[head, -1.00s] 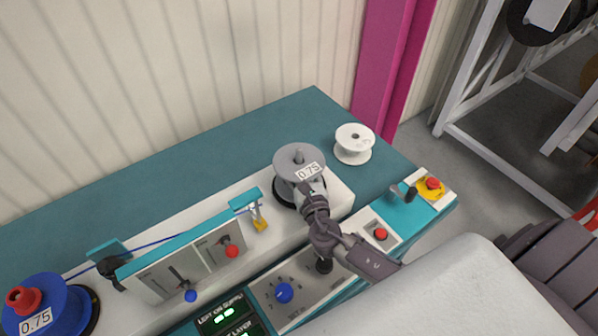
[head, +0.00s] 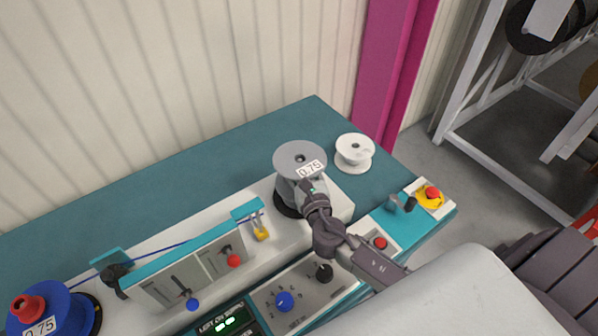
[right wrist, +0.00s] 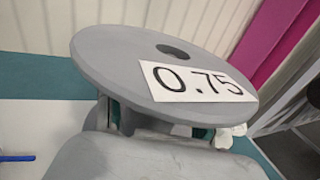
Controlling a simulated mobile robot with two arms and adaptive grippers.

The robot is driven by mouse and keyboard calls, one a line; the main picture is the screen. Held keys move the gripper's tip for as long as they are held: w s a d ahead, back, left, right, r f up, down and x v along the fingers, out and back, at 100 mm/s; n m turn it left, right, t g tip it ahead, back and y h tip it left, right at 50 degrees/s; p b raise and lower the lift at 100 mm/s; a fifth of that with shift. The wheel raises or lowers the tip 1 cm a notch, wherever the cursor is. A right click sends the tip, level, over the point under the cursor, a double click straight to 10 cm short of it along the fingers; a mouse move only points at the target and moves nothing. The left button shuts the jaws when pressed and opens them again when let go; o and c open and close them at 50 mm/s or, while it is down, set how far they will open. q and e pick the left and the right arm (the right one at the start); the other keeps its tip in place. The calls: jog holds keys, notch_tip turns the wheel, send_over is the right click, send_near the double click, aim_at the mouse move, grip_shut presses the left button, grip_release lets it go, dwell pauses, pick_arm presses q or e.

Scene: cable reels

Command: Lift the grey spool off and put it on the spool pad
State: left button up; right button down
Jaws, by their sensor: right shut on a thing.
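The grey spool (head: 297,157) with a 0.75 label is in the middle of the head view, above a black round base (head: 287,203) on the white machine housing. My right gripper (head: 308,190) is shut on the grey spool from its front side. In the right wrist view the spool's top flange (right wrist: 120,62) fills the upper middle, with its centre hole empty; my fingers hide most of its lower part. I cannot make out a spool pad for certain. My left gripper is not in view.
A white spool (head: 355,153) stands on the teal table (head: 160,190), right of the grey spool. A blue reel (head: 62,300) with a red cap is at the lower left. Control knobs, a crank (head: 402,204) and a red button on yellow (head: 432,194) line the front.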

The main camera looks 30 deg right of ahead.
notch_tip(320, 180, up, 14)
jog(key=p, duration=0.2)
jog(key=shift+f, duration=0.25)
jog(key=shift+p, duration=0.3)
dwell(0.4)
jog(key=shift+p, duration=0.4)
jog(key=shift+f, duration=0.1)
